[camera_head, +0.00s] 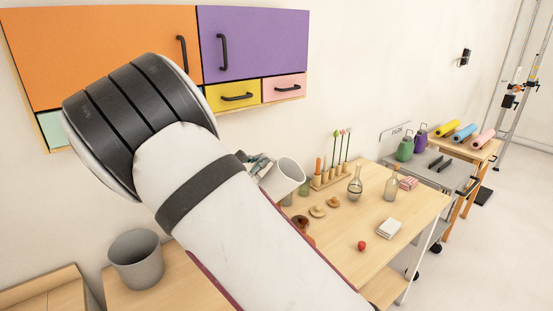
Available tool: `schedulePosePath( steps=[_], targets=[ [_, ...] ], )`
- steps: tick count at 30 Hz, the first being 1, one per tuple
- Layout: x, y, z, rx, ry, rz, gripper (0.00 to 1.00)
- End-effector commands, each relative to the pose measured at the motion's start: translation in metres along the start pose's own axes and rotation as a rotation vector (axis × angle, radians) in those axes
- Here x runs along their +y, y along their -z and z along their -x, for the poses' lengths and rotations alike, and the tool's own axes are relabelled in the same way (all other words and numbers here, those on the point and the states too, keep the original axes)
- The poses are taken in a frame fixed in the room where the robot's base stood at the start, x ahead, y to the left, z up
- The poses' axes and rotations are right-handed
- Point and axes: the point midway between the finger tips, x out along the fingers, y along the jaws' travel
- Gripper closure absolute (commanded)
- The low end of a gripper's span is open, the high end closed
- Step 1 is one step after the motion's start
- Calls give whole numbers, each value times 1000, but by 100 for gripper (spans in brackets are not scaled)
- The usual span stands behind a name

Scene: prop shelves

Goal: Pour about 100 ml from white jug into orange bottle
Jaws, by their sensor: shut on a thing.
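A white jug (286,177) is held above the left part of the wooden table, tilted with its wide opening toward the upper right. My gripper (261,167) is shut on it from the left side; the fingers show only partly, and my arm hides the rest. No liquid stream is visible. An orange-brown object (303,223) stands on the table below the jug, partly hidden by my arm; I cannot tell whether it is the orange bottle. No other clear orange bottle shows.
A grey bucket (137,262) stands left. Cabinets (255,45) hang above.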

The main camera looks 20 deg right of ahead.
Motion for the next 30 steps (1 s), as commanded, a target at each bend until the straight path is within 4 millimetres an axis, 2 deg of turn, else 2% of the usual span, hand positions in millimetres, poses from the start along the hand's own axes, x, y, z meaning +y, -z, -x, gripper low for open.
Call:
schedulePosePath(
  steps=[13, 20, 30],
  targets=[
    [-3, 15, 0, -42, -7, 209, 100],
    [-4, 10, 0, -42, -3, 204, 100],
    [-1, 29, -1, -61, -6, 300, 100]
  ],
)
